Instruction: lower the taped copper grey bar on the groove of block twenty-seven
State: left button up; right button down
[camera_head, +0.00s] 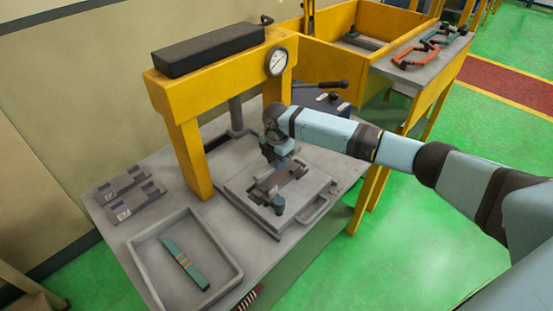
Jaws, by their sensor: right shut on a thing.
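My right gripper (278,163) points down over the fixture plate under the yellow press frame. It is shut on the grey bar, which is mostly hidden by the fingers and too small to show its tape. Below is a dark block (292,172) lying at a slant on the plate; its groove and number cannot be read. I cannot tell whether the bar touches the block. A small teal upright part (278,205) stands at the block's near end. My left gripper is not in view.
A yellow press frame (187,150) with a gauge (277,61) stands behind the grey fixture plate (243,192). A tray (150,258) holds a teal banded bar (184,262). Grey labelled blocks (130,195) lie at left. Clamps (420,48) lie on the back bench.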

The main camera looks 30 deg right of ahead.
aim_at(276, 178)
jog(key=shift+f, duration=0.2)
dwell(0.4)
jog(key=shift+f, duration=1.45)
jog(key=shift+f+b, duration=0.15)
jog(key=shift+b, duration=0.15)
jog(key=shift+f, duration=0.8)
jog(key=shift+r, duration=0.1)
